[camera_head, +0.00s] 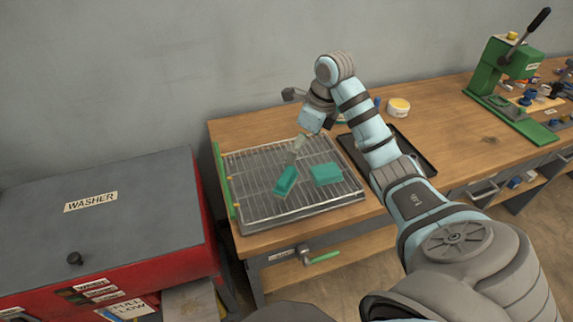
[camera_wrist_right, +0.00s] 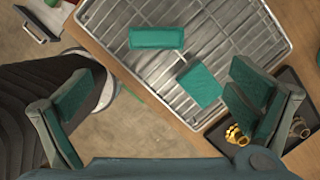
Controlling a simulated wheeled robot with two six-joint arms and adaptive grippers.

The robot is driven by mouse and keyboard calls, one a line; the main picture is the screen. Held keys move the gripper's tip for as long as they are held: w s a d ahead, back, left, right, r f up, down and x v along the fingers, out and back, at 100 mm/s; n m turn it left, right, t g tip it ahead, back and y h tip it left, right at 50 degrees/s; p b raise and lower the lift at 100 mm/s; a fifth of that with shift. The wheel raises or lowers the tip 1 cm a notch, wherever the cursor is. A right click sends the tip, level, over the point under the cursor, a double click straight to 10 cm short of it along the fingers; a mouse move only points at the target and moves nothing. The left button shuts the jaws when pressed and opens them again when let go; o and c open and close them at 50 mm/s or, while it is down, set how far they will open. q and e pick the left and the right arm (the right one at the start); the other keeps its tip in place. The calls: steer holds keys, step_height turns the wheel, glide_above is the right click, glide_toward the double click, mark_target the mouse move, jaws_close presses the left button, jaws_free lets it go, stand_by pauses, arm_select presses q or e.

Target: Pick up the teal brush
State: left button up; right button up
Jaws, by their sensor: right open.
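Two teal pieces lie apart on the wire rack (camera_head: 258,206). The left piece (camera_head: 286,180) is narrow and box-like; in the right wrist view it is a long block with a rimmed top (camera_wrist_right: 157,38). The right piece (camera_head: 326,174) is a flatter block, also in the right wrist view (camera_wrist_right: 200,85). I cannot tell for sure which is the brush. My right gripper (camera_head: 298,144) is above the rack. In the wrist view its teal-padded fingers are wide apart, with nothing between them; both pieces lie below and beyond them. My left gripper is not in view.
A black tray (camera_head: 418,150) with small gold parts (camera_wrist_right: 236,135) lies right of the rack. A yellow-lidded tub (camera_head: 398,106) stands behind it. The red washer (camera_head: 110,225) is at left, a green press (camera_head: 510,75) at far right.

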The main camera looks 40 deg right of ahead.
mark_target(287, 175)
steer(key=b+x, duration=0.3)
steer(key=x, duration=0.1)
steer(key=b+x, duration=0.4)
steer(key=x, duration=0.1)
steer(key=shift+s+a, duration=0.15)
steer(key=shift+a, duration=0.05)
steer(key=shift+w+f+b, duration=0.2)
steer(key=shift+f+b, duration=0.1)
steer(key=shift+x, duration=2.2)
steer(key=shift+a, duration=0.2)
steer(key=c, duration=1.2)
